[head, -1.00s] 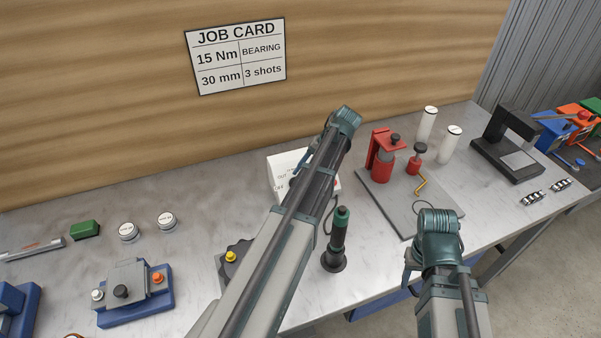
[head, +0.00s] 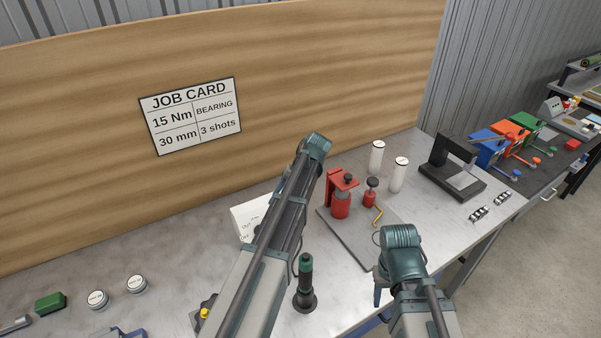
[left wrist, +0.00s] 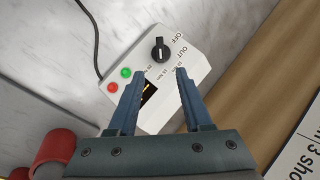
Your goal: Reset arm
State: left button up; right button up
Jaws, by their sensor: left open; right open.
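My left arm reaches across the workbench in the head view. Its gripper is hidden there, but in the left wrist view my left gripper (left wrist: 158,88) is open, its two fingers apart over a white control box (left wrist: 160,60) with a black knob and red and green buttons. Nothing is held between the fingers. The white box (head: 247,222) is partly covered by my left arm in the head view. My right gripper (head: 378,296) hangs at the bench's front edge, seen mostly from above, open, with nothing visible in it.
A dark green-handled tool (head: 305,280) stands near my left arm. White cylinders (head: 377,158) and a black frame (head: 452,170) stand behind. The job card (head: 191,115) hangs on the board.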

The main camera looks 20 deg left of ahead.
pick_arm(q)
jog(key=s+d+f+m+t+h+b, duration=0.1)
jog(key=s+d+f+b, duration=0.4)
jog(key=s+d, duration=0.5)
jog(key=s+d+f+m+t+h+b, duration=0.2)
jog(key=s+d+f+m+b, duration=0.2)
jog(key=s+d+f, duration=0.3)
jog(key=s+d+m, duration=0.1)
jog(key=s+d, duration=0.2)
jog(key=d, duration=0.4)
jog(key=shift+f+m+h+b, duration=0.3)
jog(key=shift+m+h+b, duration=0.1)
